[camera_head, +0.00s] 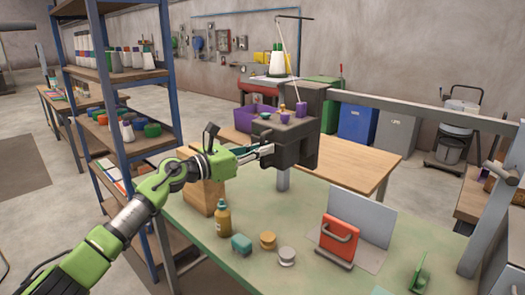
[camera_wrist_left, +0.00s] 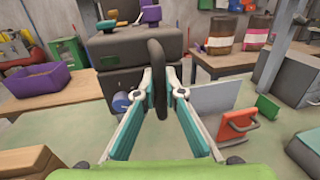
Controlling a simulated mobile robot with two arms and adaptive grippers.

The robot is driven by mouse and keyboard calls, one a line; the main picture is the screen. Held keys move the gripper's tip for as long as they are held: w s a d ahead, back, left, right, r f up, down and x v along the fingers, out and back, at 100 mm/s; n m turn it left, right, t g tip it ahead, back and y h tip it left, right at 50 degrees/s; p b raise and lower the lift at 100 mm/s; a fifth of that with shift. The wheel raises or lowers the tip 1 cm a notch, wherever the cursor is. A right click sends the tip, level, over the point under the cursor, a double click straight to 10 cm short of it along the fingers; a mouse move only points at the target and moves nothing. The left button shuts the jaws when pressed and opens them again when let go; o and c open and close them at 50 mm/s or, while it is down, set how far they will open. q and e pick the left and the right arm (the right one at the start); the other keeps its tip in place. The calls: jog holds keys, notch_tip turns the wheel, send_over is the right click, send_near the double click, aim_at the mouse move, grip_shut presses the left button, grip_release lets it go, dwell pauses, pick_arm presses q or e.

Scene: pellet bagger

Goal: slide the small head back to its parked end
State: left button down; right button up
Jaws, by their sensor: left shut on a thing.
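The small head (camera_head: 298,142) is a dark grey block hanging on a grey rail (camera_head: 400,105), at the left part of the rail that shows. Purple and orange knobs sit on its top. In the left wrist view the head (camera_wrist_left: 130,45) fills the upper middle, with its dark upright loop handle (camera_wrist_left: 157,62) in front. My left gripper (camera_head: 264,152) reaches the head's left side. In the left wrist view my left gripper (camera_wrist_left: 158,90) has its teal fingers on both sides of the handle, shut on it. My right gripper is not in view.
Below is a green table (camera_head: 310,225) with a brown bottle (camera_head: 223,218), a teal block, two small round pieces and a red handled plate (camera_head: 339,240). A blue-posted shelf (camera_head: 110,75) stands left. A grey post (camera_head: 490,205) carries the rail's right end.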

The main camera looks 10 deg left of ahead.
pick_arm(q)
jog(key=c, duration=2.1)
grip_release()
jog(key=v, duration=1.2)
